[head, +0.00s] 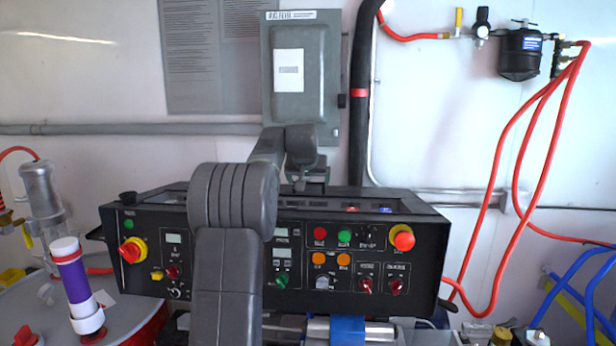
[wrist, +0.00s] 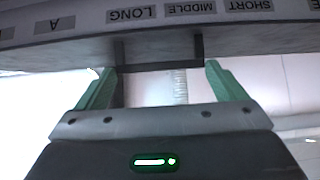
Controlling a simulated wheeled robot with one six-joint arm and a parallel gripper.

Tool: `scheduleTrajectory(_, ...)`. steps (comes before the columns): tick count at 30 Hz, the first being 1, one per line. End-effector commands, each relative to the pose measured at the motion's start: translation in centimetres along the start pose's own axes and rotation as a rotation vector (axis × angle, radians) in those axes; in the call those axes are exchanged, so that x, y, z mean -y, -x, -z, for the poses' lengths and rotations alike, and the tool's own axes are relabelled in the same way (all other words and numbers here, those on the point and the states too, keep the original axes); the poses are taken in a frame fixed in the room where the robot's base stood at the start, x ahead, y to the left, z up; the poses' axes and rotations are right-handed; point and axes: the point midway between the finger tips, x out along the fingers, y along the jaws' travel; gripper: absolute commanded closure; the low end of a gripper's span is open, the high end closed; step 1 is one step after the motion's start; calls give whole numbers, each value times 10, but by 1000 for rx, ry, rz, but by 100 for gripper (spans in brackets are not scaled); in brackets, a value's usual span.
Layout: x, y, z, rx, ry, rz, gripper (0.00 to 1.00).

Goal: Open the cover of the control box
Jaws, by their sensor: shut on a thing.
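A black control console (head: 330,215) with buttons and switches stands in front of me. A closed grey-green box (head: 313,100) hangs on the wall behind it. My gripper (head: 318,172) is above the console's rear edge, in front of the wall box's lower end; my arm partly hides it. The handle sits on the edge of a grey panel (wrist: 60,50) with labels such as LONG, MIDDLE and SHORT.
A black vertical pipe (head: 361,100) runs beside the wall box. Red hoses (head: 505,150) hang at the right. A purple and white cylinder (head: 77,285) stands at the left. Blue tubing (head: 572,285) is at the lower right.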

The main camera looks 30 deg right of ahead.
Motion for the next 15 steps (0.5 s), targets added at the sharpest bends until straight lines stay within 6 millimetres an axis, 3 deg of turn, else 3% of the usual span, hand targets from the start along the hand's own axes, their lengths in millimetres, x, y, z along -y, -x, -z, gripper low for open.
scheduleTrajectory(6, 0, 1, 1, -5, 0, 0, 50)
scheduleTrajectory(7, 0, 1, 1, -5, 0, 0, 5)
scheduleTrajectory(8, 0, 1, 1, -5, 0, 0, 0)
scheduleTrajectory(15, 0, 2, 1, -3, 0, 0, 0)
